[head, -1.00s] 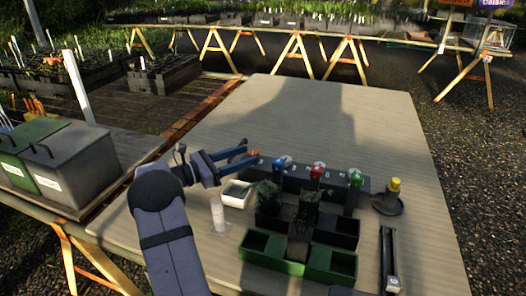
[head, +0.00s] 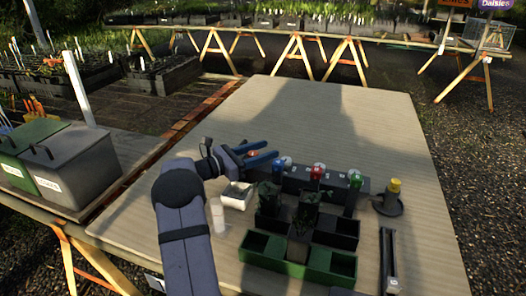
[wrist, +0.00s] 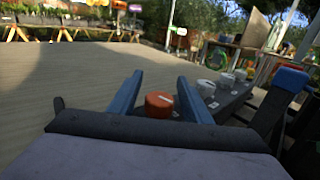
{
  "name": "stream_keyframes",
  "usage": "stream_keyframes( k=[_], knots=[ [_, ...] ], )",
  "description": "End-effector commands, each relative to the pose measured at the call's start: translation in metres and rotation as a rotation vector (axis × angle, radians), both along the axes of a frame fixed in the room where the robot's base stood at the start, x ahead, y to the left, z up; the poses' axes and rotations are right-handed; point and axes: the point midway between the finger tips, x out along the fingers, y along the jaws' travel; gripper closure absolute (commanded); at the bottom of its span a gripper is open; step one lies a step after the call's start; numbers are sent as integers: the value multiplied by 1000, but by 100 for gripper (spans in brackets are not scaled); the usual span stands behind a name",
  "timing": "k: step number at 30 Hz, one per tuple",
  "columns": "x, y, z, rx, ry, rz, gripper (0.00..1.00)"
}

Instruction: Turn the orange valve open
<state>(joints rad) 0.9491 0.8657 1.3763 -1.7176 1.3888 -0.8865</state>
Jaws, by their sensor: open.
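The orange valve (head: 252,154) is a round knob at the left end of the dark valve block (head: 300,180) on the table. My gripper (head: 275,149) is open, its two blue fingers reaching right at the valve. In the wrist view the orange valve (wrist: 159,104) sits between the open fingers (wrist: 160,78), with a gap visible on its left. A pale line marks its top. In the head view the fingers partly hide it. I cannot tell whether a finger touches it.
To the right on the same block stand a blue valve (head: 281,164), a red valve (head: 317,171) and a green valve (head: 355,179). The table behind the block is clear.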

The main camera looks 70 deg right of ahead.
Motion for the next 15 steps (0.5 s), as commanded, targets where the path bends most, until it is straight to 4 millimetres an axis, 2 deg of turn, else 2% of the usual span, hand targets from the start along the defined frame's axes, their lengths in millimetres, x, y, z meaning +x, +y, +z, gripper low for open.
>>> stream_keyframes(
  k=[4,9,15],
  knots=[
    [0,0,0,0,0,0,58],
    [0,0,0,0,0,0,96],
    [1,0,1,-1,0,15,96]
  ],
)
